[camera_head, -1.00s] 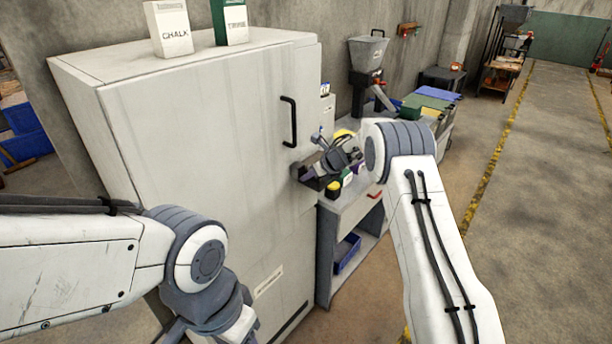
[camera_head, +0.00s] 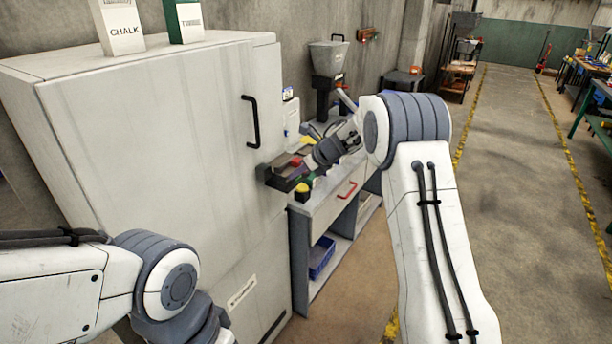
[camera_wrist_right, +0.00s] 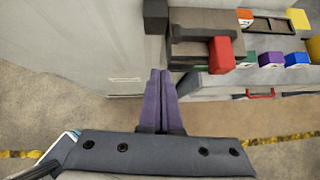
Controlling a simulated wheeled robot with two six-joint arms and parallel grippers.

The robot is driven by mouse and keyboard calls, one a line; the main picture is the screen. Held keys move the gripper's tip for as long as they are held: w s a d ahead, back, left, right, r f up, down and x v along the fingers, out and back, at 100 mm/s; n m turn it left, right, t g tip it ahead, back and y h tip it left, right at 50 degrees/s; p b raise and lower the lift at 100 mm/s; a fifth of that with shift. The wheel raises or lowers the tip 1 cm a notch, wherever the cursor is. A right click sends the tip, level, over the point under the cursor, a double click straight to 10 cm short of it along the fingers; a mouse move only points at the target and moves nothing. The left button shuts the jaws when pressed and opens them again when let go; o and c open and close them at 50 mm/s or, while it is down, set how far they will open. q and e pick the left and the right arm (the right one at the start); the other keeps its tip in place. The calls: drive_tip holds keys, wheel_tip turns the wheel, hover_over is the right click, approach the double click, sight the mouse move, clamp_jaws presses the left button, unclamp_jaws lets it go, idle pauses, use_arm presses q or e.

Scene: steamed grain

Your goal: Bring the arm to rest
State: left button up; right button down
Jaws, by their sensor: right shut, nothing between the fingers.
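My right arm comes in from the right in the head view, with its elbow raised in front of the workbench. My right gripper shows in the right wrist view (camera_wrist_right: 159,78), its two purple fingers together and nothing between them. In the head view my right gripper (camera_head: 322,153) is small and partly hidden, near the cabinet's right side above the bench. My left arm comes in at the lower left; its gripper is outside the picture.
A tall pale cabinet (camera_head: 160,130) with a black handle (camera_head: 251,121) stands close on the left, boxes on top. The workbench (camera_head: 328,203) holds a red block (camera_wrist_right: 221,55) and several coloured items near the fingers. Open floor (camera_head: 520,180) lies to the right.

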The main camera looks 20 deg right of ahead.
drive_tip(key=s+a+r+m+t+h+b, duration=0.1)
drive_tip(key=s+a+r+m+t, duration=0.1)
drive_tip(key=s+a+r+m, duration=0.45)
drive_tip(key=s+a+r+m+t+h, duration=0.1)
drive_tip(key=a+r+m+t, duration=0.15)
drive_tip(key=r+m, duration=0.45)
drive_tip(key=s+a+f+m+g, duration=0.1)
drive_tip(key=s+f+m+g, duration=0.3)
drive_tip(key=s, duration=1)
drive_tip(key=s+a+f+m+g+h, duration=0.1)
drive_tip(key=s+f+m+g, duration=0.2)
drive_tip(key=s+m, duration=0.8)
drive_tip(key=s+a+f+m+g+h+b, duration=0.1)
drive_tip(key=s+f+m+g, duration=0.3)
drive_tip(key=s, duration=1.2)
wheel_tip(320, 180, down, 3)
drive_tip(key=m, duration=0.3)
drive_tip(key=shift+s+f+g, duration=0.15)
drive_tip(key=shift+s+g, duration=0.2)
drive_tip(key=shift+a+m, duration=0.1)
drive_tip(key=shift+m, duration=0.15)
